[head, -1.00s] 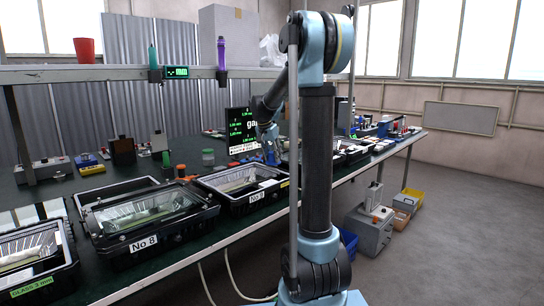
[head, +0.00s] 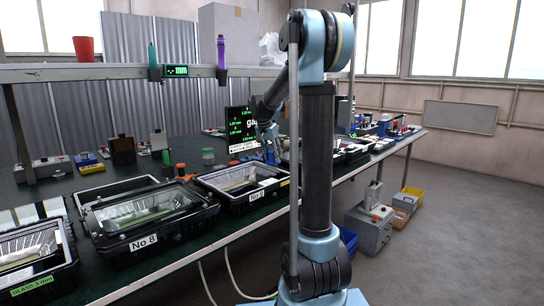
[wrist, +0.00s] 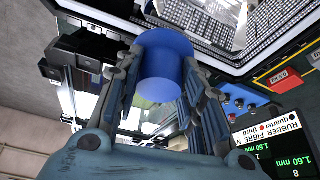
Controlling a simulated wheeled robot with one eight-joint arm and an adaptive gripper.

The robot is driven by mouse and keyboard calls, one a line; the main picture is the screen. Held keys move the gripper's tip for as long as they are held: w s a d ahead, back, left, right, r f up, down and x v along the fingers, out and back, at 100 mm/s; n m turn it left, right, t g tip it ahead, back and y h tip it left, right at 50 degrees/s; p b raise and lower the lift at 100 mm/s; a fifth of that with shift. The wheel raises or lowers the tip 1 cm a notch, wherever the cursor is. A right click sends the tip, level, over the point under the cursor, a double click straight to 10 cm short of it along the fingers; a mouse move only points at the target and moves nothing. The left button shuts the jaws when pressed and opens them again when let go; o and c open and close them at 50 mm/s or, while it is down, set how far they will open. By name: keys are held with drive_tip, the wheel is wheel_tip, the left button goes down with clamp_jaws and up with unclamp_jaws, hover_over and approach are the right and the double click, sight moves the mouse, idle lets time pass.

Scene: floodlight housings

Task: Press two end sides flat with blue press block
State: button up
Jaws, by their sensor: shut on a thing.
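In the wrist view my gripper (wrist: 160,80) is shut on the blue press block (wrist: 163,65), a round blue piece with a wider disc at its far end. The block sits between the two fingers. A dark-framed floodlight housing (wrist: 225,62) with a lattice-like bright interior lies beyond it; whether the block touches it I cannot tell. In the head view my gripper (head: 269,150) is small, above the back of the housing marked No 9 (head: 232,196), and the block is hard to make out there. The end sides are not clear.
Housing No 8 (head: 145,222) and another housing with a green-edged label (head: 35,262) stand to the left on the green bench (head: 190,250). A display (head: 240,130) stands behind my gripper. Several small tools and boxes line the back.

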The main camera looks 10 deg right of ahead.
drive_tip(key=shift+f, duration=0.7)
idle(0.8)
drive_tip(key=shift+r, duration=0.1)
drive_tip(key=shift+r, duration=2.4)
drive_tip(key=shift+s, duration=0.1)
